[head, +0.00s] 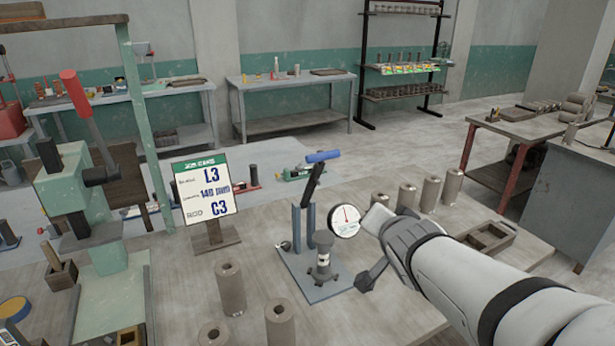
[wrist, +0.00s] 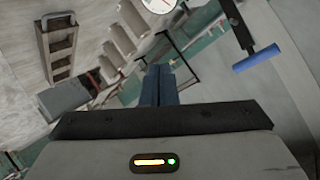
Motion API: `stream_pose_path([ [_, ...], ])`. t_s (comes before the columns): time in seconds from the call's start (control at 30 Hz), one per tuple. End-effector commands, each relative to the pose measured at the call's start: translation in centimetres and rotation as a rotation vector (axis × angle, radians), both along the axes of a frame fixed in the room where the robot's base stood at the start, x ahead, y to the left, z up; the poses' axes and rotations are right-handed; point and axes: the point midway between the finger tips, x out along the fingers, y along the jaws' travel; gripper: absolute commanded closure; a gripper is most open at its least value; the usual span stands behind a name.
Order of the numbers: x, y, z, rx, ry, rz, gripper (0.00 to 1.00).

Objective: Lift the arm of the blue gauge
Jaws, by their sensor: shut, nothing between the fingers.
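The blue gauge (head: 298,228) stands on the bench, with blue-grey uprights on a flat base plate. Its dark arm (head: 313,183) slants up and right to a blue handle (head: 323,156). A round white dial (head: 344,221) with a red needle sits on its right side. A small dark cylinder with a pale band (head: 322,258) stands on the base. My gripper (head: 366,283) is right of the gauge, lower than the handle, apart from it. In the wrist view its fingers (wrist: 158,84) are shut and empty; the blue handle (wrist: 256,58) shows at upper right, the dial (wrist: 158,4) at the top edge.
A sign (head: 206,184) stands left of the gauge. Grey-brown hollow cylinders (head: 230,287) stand in front of it, and several more (head: 407,196) stand behind my arm. A divided wooden tray (head: 487,240) lies at right. A green press with a red-topped lever (head: 84,115) is at left.

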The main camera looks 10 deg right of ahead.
Motion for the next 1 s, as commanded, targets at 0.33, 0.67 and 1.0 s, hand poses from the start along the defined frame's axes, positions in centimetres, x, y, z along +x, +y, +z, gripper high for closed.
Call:
stream_pose_path([
  [0.33, 3.2, 0.6, 0.0, 0.622, -0.55, 0.108, 1.0],
  [0.67, 1.6, 2.7, 0.7, 1.007, -0.629, 0.319, 1.0],
  [1.0, 3.7, 3.7, 2.2, 1.033, -0.625, 0.33, 1.0],
])
